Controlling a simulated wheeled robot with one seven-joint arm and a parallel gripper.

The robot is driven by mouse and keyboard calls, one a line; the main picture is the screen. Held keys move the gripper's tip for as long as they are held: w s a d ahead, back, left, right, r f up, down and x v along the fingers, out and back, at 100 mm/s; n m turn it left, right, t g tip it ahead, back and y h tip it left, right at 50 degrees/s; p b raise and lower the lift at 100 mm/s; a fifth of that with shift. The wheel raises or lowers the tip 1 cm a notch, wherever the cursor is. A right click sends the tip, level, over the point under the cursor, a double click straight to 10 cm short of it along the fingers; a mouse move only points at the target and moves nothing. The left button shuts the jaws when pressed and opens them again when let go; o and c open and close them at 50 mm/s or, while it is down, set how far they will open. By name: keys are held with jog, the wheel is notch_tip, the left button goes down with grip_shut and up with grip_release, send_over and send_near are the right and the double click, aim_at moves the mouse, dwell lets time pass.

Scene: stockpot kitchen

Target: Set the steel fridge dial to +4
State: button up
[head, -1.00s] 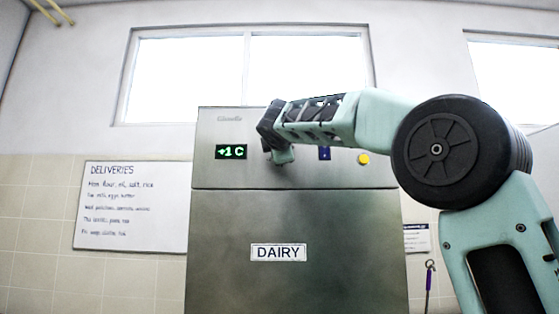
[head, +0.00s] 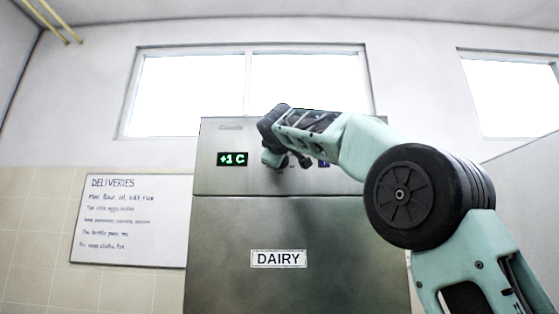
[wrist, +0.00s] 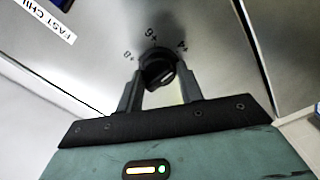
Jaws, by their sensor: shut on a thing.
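The steel fridge (head: 300,225) stands in front of me with a DAIRY label on its door. Its green display (head: 232,159) reads +1 C. In the head view my gripper (head: 275,158) is at the panel, right of the display, and my arm hides the dial.
A DELIVERIES whiteboard (head: 130,220) hangs on the tiled wall to the left. The DAIRY label (head: 278,259) is below the panel, and the door front is clear.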

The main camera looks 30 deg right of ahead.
dwell(0.3)
jog(key=o, duration=1)
jog(key=b+v, duration=0.6)
jog(key=v, duration=1.1)
jog(key=shift+s+a, duration=0.15)
jog(key=shift+a, duration=0.05)
